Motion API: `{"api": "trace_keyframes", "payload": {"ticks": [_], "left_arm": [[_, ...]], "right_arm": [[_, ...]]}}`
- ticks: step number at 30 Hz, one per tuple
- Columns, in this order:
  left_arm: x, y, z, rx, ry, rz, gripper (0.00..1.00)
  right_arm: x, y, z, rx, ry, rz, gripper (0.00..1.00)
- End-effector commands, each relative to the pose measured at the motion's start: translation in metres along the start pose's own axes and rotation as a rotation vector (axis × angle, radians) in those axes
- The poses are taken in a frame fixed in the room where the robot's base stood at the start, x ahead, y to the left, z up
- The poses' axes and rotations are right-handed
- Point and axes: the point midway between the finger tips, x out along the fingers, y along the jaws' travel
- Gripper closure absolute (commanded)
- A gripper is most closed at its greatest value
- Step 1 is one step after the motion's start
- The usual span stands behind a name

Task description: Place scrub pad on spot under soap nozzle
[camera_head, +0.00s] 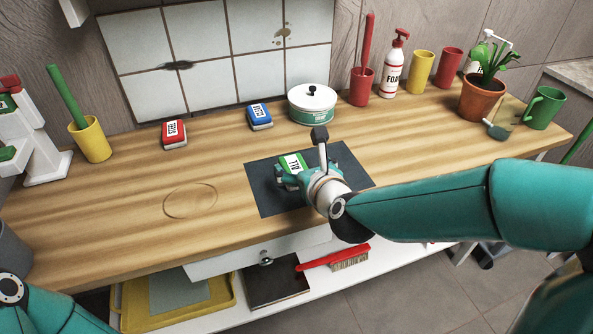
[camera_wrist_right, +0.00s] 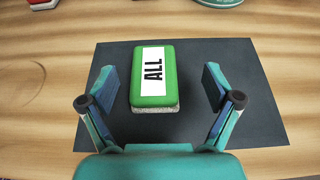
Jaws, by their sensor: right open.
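My right gripper (camera_wrist_right: 158,88) is open, with one finger on each side of the pad and a gap to both. In the head view my right gripper (camera_head: 294,176) partly covers the pad. A white nozzle (camera_head: 497,38) stands behind the potted plant at the right; the surface under it is mostly hidden. Only part of my left arm shows at lower left; its gripper is out of view.
Red (camera_head: 174,133) and blue (camera_head: 260,116) pads lie behind the mat beside a round tin (camera_head: 311,103). A faint ring (camera_head: 190,201) marks bare wood left of the mat. A foam bottle (camera_head: 393,65), cups and a potted plant (camera_head: 482,95) crowd the back right.

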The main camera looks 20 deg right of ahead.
Motion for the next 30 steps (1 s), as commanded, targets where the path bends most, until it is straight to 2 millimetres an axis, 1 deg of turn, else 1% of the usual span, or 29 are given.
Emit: {"api": "trace_keyframes", "payload": {"ticks": [5, 9, 13, 16, 22, 23, 30], "left_arm": [[-0.001, 0.000, 0.000, 0.000, 0.000, 0.000, 0.60], [-0.003, 0.001, 0.000, 0.000, 0.000, 0.000, 0.60], [-0.004, 0.001, 0.000, 0.000, 0.000, 0.000, 0.60], [-0.004, 0.001, 0.000, 0.000, 0.000, 0.000, 0.60], [-0.004, 0.001, 0.000, 0.000, 0.000, 0.000, 0.60], [-0.004, 0.001, 0.000, 0.000, 0.000, 0.000, 0.60], [-0.004, 0.001, 0.000, 0.000, 0.000, 0.000, 0.60]], "right_arm": [[0.013, 0.003, -0.003, -0.001, 0.003, 0.001, 0.10], [0.031, 0.008, -0.007, -0.002, 0.004, 0.001, 0.10], [0.047, 0.008, -0.006, -0.002, 0.001, 0.001, 0.10], [0.053, 0.008, -0.006, -0.001, 0.001, 0.001, 0.10], [0.053, 0.009, -0.006, -0.001, 0.000, 0.002, 0.10], [0.053, 0.009, -0.006, -0.001, 0.000, 0.002, 0.12], [0.053, 0.009, -0.006, -0.002, 0.000, 0.003, 0.52]]}}
